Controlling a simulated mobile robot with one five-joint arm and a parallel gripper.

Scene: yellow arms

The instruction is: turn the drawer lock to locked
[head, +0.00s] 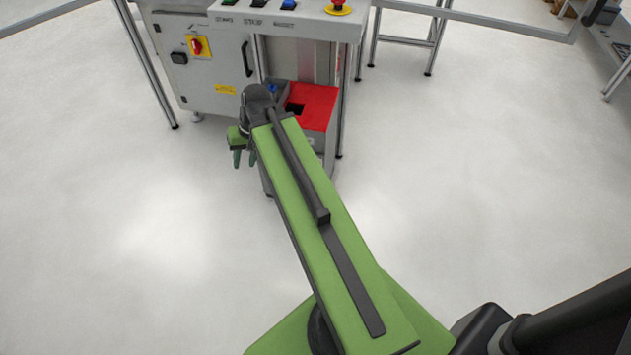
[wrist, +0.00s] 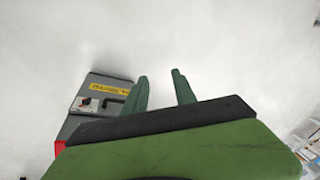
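The drawer unit is a grey box with a red top (head: 318,97) in the head view, partly hidden behind my arm. In the wrist view its grey front (wrist: 98,82) is at the left, with a yellow label (wrist: 108,86) and a dark handle recess. A small pale plate with a dark and reddish knob, seemingly the lock (wrist: 86,103), is on that front. The knob's exact angle is too small to tell. My gripper (wrist: 160,76) is open and empty, to the right of the lock, touching nothing visible. In the head view my gripper (head: 244,160) is left of the unit.
A grey machine cabinet (head: 213,95) with a red-and-yellow switch (head: 197,46) stands behind, under a button panel (head: 290,18). Metal frame legs (head: 148,65) stand at its left. The pale floor (head: 110,200) is clear to the left and front.

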